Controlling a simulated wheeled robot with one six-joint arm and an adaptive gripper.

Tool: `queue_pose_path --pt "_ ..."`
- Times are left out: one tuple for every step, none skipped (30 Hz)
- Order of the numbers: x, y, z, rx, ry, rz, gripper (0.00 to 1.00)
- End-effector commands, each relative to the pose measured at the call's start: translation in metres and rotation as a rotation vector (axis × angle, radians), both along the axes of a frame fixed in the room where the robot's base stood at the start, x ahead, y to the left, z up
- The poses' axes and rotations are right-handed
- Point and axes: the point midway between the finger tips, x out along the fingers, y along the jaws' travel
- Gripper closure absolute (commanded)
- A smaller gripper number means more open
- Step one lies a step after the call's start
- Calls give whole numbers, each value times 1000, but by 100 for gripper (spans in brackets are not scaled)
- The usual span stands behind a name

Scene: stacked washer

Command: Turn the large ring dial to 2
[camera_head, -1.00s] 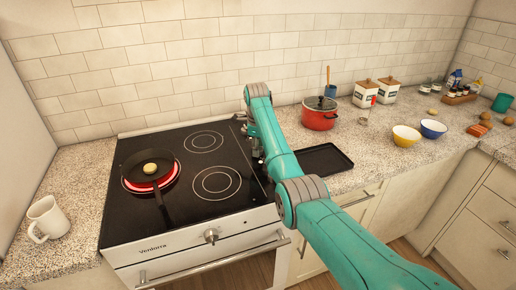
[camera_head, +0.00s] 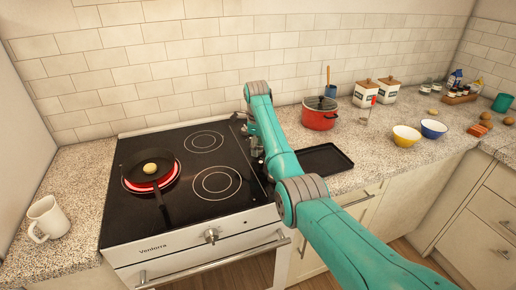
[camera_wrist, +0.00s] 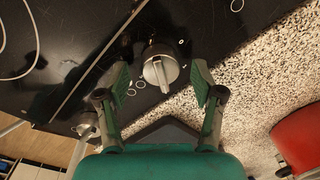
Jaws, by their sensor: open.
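In the wrist view a silver round dial (camera_wrist: 160,68) with a raised grip bar sits on the black cooktop. Small pale ring-shaped marks lie around it; I cannot read any numbers. My gripper (camera_wrist: 161,78) is open, with one finger on each side of the dial and visible room between each finger and the dial. I cannot tell the height of the fingertips against the dial. In the head view my arm largely hides the dial and gripper at the cooktop's right edge.
The black cooktop (camera_head: 150,220) holds a frying pan (camera_head: 134,163) on a glowing red burner. A second knob (camera_head: 211,236) is on the oven front. A red pot (camera_head: 319,118) and a black tray (camera_head: 325,158) stand on the counter to the right.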

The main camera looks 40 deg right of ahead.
Motion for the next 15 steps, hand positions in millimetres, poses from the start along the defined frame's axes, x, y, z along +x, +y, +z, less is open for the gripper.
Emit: queue_pose_path --pt "0 0 8 -1 -3 0 33" --pt "0 1 12 -1 -3 0 33" --pt "0 1 18 -1 -3 0 33" --pt "0 1 23 -1 -2 0 33" --pt "0 2 28 -1 -2 0 33" --pt "0 2 35 -1 -3 0 33" --pt "0 2 39 -1 -3 0 33" --pt "-1 2 44 -1 -2 0 33" --pt "-1 3 49 -1 -2 0 33" --pt "-1 3 52 -1 -2 0 33" --pt "-1 3 55 0 -1 0 33" --pt "-2 3 58 0 0 0 33" --pt "-2 4 61 0 0 0 33" --pt "-2 4 63 0 0 0 33" --pt "-2 4 64 0 0 0 33"
